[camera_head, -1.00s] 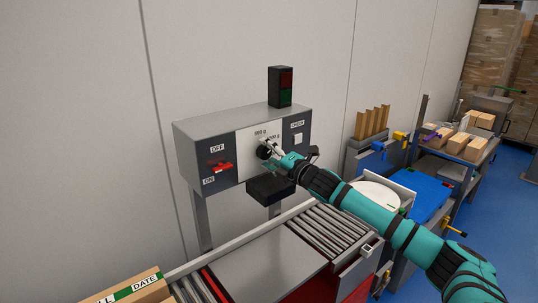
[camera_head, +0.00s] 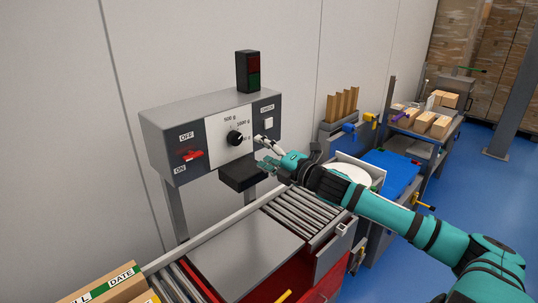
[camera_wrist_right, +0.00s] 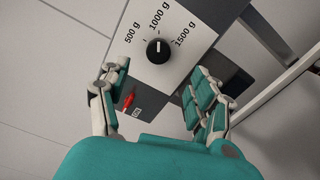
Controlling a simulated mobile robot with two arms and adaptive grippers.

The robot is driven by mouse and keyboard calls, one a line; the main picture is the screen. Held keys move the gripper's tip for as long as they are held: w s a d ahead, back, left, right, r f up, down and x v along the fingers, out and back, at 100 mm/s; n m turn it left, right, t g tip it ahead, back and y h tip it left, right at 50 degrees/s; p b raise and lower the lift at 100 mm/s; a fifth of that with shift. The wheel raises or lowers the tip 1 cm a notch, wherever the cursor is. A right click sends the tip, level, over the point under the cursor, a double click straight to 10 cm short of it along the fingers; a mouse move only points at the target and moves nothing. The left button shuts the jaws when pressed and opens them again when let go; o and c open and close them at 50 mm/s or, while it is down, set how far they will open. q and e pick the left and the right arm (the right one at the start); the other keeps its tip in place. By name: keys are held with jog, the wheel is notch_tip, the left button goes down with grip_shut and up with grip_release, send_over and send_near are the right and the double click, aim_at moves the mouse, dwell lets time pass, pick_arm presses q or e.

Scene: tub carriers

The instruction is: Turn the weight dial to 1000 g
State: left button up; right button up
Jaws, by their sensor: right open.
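The black round weight dial (camera_head: 236,138) sits on the white panel of the grey control box (camera_head: 163,133). The right wrist view shows the dial (camera_wrist_right: 158,50) with its white pointer line directed up at the 1000 g label, between 500 g on the left and 1500 g on the right. My right gripper (camera_head: 262,152) is open and empty, just to the right of and in front of the dial, apart from it. In the right wrist view its fingers (camera_wrist_right: 158,82) are spread wide below the dial. My left gripper is not in view.
A red switch (camera_head: 191,155) between OFF and ON is on the box's left side. A white button (camera_head: 268,123) is on the right. A dark signal lamp (camera_head: 248,72) stands on top. A black block (camera_head: 243,172) juts out below, above the roller conveyor (camera_head: 310,218).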

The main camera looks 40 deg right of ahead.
jog(key=shift+s+d+r, duration=0.1)
jog(key=shift+s, duration=0.7)
